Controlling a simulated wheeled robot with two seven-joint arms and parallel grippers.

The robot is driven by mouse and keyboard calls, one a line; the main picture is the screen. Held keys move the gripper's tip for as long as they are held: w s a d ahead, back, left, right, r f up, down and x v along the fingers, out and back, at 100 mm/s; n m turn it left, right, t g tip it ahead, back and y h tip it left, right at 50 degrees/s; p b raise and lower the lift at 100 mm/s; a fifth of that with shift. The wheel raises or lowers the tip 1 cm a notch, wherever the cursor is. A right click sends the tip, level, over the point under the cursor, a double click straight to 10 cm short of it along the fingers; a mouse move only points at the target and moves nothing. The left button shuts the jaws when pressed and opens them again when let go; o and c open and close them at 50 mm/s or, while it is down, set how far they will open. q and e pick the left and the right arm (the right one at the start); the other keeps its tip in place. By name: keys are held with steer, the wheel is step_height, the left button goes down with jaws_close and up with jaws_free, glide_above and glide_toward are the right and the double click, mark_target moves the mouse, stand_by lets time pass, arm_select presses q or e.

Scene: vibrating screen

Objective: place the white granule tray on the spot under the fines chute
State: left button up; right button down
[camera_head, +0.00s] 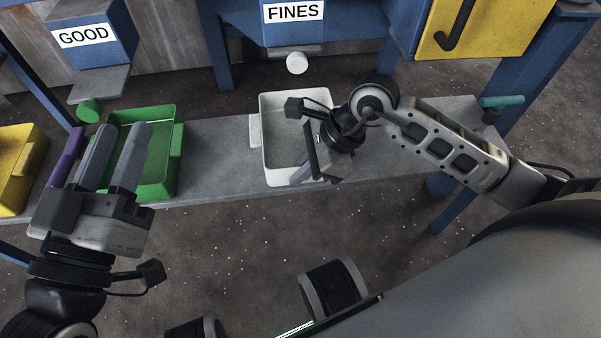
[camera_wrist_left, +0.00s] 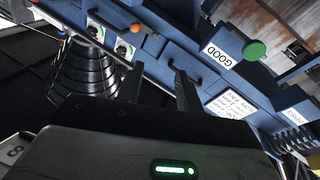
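The white granule tray (camera_head: 266,148) sits on or just above the grey shelf, below the FINES chute (camera_head: 294,50) in the head view. A gap in height is hard to judge. It looks empty where its inside shows. My right gripper (camera_head: 308,170) is over the tray's right front part and covers that side. Its fingertips are mostly hidden, so its grip cannot be told. My left gripper (camera_head: 113,158) is open and empty, its fingers apart, in front of the green tray (camera_head: 170,135) in the picture. In the left wrist view its fingers (camera_wrist_left: 158,88) are also apart.
The grey shelf (camera_head: 220,150) has bare room between the green and white trays and right of my right gripper. A yellow tray (camera_head: 38,150) and a purple part (camera_head: 68,155) stand left. The GOOD chute (camera_head: 100,80) hangs above. Blue frame posts (camera_head: 500,110) rise around.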

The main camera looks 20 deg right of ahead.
arm_select(q)
steer(key=shift+r, duration=0.15)
steer(key=shift+r, duration=0.1)
arm_select(e)
steer(key=shift+f, duration=0.25)
steer(key=c, duration=1.7)
jaws_free()
arm_select(q)
steer(key=shift+r+m+h, duration=0.1)
steer(key=shift+m+h, duration=0.2)
arm_select(e)
steer(key=shift+r, duration=0.2)
